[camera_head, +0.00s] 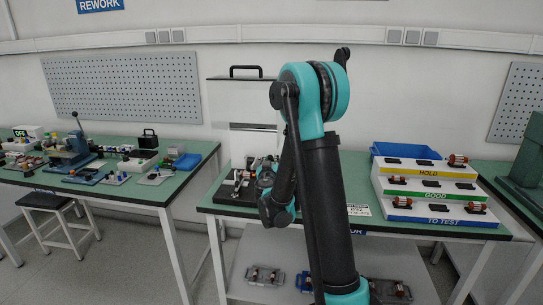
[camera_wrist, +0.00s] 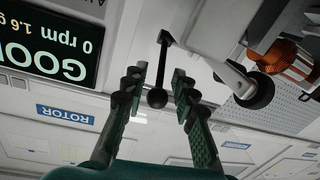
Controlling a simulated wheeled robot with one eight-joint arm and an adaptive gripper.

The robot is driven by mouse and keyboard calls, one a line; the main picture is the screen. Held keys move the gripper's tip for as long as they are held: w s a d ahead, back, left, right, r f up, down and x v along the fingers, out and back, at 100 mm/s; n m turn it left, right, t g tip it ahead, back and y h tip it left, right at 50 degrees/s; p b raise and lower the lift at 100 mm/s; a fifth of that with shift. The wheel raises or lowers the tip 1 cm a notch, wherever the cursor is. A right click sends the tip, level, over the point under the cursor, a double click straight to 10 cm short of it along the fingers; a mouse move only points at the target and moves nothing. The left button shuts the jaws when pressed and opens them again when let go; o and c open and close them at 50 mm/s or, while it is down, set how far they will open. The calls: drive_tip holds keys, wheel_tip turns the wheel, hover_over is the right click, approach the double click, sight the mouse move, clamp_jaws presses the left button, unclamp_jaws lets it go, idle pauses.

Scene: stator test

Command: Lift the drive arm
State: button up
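The drive arm appears to be the slim black rod with a ball knob (camera_wrist: 157,97) in the wrist view. The rod runs up the picture from the knob to a pale bracket. My gripper (camera_wrist: 158,92) is open, its two green fingers with dark pads standing apart on either side of the knob. A gap shows between each finger and the knob, and I cannot tell the depth between them. Near the rod, a black wheel (camera_wrist: 257,90) stands beside a copper-wound rotor (camera_wrist: 288,58). In the head view my own arm hides most of the test fixture (camera_head: 236,186).
A display (camera_wrist: 50,40) reads GOOD and 0 rpm, upside down in the wrist view. A tall panel with a black handle (camera_head: 245,71) stands behind the fixture. A stepped rack (camera_head: 432,188) marked HOLD, GOOD and TO TEST holds rotors at right, with a blue bin (camera_head: 405,151) behind.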

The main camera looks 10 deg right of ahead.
drive_tip(key=shift+x, duration=2.55)
drive_tip(key=shift+c, duration=0.5)
clamp_jaws()
